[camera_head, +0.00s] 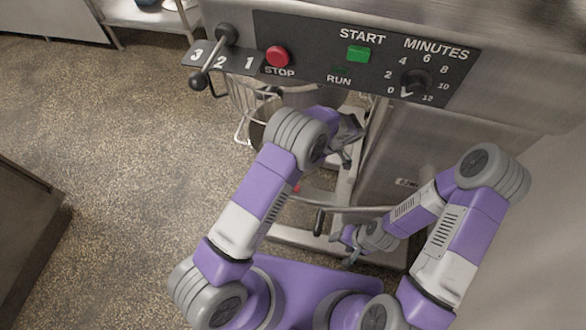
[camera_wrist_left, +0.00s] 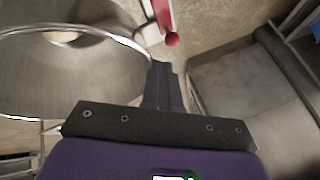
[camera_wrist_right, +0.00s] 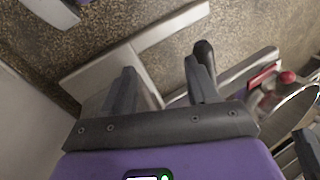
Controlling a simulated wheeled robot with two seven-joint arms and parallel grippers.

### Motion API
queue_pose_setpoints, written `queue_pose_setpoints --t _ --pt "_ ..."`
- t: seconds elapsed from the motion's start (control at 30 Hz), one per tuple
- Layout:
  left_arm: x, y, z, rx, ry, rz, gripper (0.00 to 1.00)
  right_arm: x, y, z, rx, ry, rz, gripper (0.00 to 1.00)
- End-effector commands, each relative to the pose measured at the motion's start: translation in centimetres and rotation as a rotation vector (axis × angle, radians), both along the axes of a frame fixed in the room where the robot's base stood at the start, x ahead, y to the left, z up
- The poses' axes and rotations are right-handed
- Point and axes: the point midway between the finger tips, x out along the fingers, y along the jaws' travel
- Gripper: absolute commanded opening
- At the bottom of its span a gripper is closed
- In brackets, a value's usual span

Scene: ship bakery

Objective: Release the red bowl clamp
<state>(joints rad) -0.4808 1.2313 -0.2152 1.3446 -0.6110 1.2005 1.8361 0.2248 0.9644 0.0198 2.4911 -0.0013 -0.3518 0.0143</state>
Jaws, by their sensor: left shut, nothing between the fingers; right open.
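The red bowl clamp shows in the left wrist view as a red lever with a red ball knob (camera_wrist_left: 173,40), beside the steel bowl (camera_wrist_left: 110,75). The red knob (camera_wrist_right: 287,77) also shows at the right of the right wrist view. In the head view only a small red spot shows past my left arm. My left gripper (camera_wrist_left: 163,72) is shut and empty, its tips close to the bowl rim and apart from the knob in the picture; it also shows in the head view (camera_head: 347,140). My right gripper (camera_wrist_right: 162,72) is open and empty, low by the machine's base (camera_head: 347,246).
A black-ended handle (camera_wrist_right: 204,52) lies close by my right gripper's finger. The mixer's panel (camera_head: 310,60) carries a red stop button (camera_head: 278,56), green start button (camera_head: 359,54) and speed lever (camera_head: 214,62). A wire guard (camera_head: 241,100) sits below. Floor at left is clear.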

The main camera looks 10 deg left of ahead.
Motion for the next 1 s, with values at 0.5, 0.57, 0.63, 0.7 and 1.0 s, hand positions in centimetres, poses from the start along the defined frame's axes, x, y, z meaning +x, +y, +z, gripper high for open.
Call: queue_pose_setpoints --t 0.5,0.57,0.63,0.7,1.0 --pt "-1.3 4.4 -7.0 -0.001 0.003 0.0 0.0 0.0 0.0 -1.5 0.0 -0.001 0.0 0.59" --pt "-1.4 4.8 -7.4 -0.001 0.003 0.0 0.0 0.0 0.0 -1.6 0.0 -0.001 0.0 0.59" --pt "-1.4 5.0 -7.8 -0.001 0.002 -0.001 0.0 0.0 0.0 -1.6 0.0 -0.001 0.0 0.59" --pt "-1.4 5.2 -8.1 -0.001 0.001 -0.001 0.0 0.0 0.0 -1.7 0.0 -0.001 0.0 0.59" --pt "-1.4 5.2 -8.1 -0.001 0.001 0.0 0.0 0.0 0.0 -1.6 0.0 -0.001 0.0 0.59"
